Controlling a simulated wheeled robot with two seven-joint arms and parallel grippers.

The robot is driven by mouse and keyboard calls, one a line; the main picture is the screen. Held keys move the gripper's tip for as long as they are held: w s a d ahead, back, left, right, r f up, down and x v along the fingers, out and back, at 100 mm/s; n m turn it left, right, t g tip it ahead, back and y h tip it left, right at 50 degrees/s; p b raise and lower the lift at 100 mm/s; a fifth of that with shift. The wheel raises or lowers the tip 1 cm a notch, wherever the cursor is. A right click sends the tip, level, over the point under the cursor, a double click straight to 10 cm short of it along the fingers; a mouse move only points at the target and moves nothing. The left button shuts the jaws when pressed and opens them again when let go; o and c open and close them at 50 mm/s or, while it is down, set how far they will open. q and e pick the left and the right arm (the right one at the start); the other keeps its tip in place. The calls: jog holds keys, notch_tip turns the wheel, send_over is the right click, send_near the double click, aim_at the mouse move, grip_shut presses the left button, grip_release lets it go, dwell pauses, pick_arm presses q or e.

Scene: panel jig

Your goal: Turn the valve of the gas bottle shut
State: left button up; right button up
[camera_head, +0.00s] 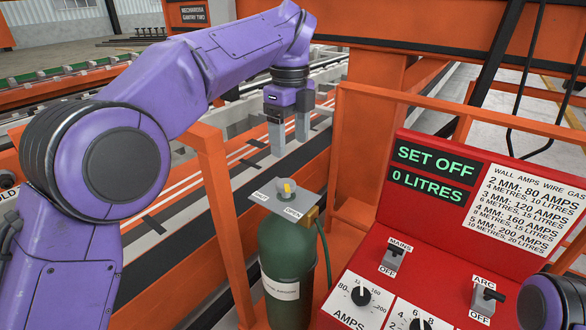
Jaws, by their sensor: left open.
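The green gas bottle (287,262) stands upright, left of the red panel. On its top is a pale plate (265,208) with labels at left and right; the right one seems to read OPEN, the left one is hard to read. The valve (287,187), a grey knob with a yellow mark, sits at the plate's middle. My left gripper (288,132) points down above and behind the valve, apart from it. Its two grey fingers are spread with nothing between them. Of my right arm only a purple part shows at the lower right edge; its gripper is out of view.
The red panel (345,262) has MAINS (393,258) and ARC (485,298) switches, dials, and a display (434,172) reading SET OFF, 0 LITRES. Orange rails (217,215) stand left of the bottle and behind the panel. A green hose (325,245) runs down the bottle's right side.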

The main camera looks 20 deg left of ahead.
pick_arm(q)
send_over(286, 183)
jog(key=s, duration=0.1)
notch_tip(286, 183, down, 5)
jog(key=shift+r+b, duration=0.15)
jog(key=shift+b, duration=0.2)
jog(key=f, duration=0.1)
jog(key=w+f, duration=0.1)
jog(key=f, duration=0.2)
jog(key=shift+w+a+f, duration=0.1)
jog(key=shift+w, duration=0.15)
jog(key=shift+w+f, duration=0.15)
jog(key=shift+f, duration=0.05)
jog(key=shift+s+r, duration=0.2)
jog(key=shift+s, duration=0.2)
jog(key=shift+s+r, duration=0.1)
jog(key=shift+s, duration=0.05)
jog(key=c, duration=1.1)
pick_arm(e)
jog(key=shift+s+f, duration=0.4)
jog(key=shift+s, duration=0.25)
